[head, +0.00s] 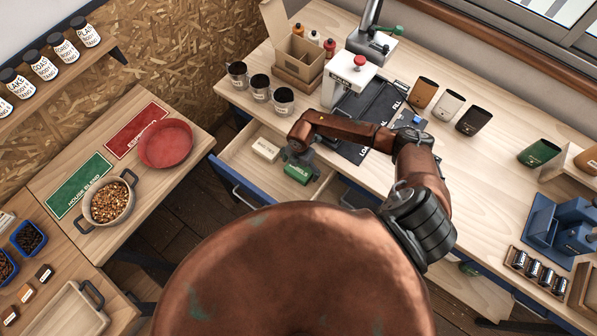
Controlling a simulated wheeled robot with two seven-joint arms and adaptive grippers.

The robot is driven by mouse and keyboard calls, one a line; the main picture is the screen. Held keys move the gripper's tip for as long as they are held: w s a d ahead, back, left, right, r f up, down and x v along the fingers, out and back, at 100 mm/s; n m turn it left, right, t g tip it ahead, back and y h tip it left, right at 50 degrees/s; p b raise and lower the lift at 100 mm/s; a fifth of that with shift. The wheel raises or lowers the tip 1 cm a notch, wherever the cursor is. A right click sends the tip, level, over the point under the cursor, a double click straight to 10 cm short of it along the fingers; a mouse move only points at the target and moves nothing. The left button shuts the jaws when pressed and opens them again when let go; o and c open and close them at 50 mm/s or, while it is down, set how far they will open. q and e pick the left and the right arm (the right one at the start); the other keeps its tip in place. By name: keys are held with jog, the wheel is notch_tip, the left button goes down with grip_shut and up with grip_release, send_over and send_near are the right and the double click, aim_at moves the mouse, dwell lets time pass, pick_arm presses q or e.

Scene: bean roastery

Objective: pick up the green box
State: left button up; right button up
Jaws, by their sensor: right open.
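The green box (298,173) lies in the open drawer (233,161) of the long wooden bench, with a pale lid or label side partly covered by my gripper. My right gripper (297,160) is over the drawer, at the upper left edge of the green box. The jaws are open; the fingertips are small here, and I cannot tell whether they touch the box. A white box (265,149) lies in the same drawer, to the left of the green box. My left gripper is not in view.
Dark tins (284,101) stand on the bench just behind the drawer. An open cardboard box (297,60) and a white machine with a red knob (345,75) stand farther back.

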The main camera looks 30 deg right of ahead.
jog(key=shift+c, duration=0.6)
jog(key=c, duration=1.1)
jog(key=shift+r, duration=0.1)
jog(key=shift+c, duration=0.2)
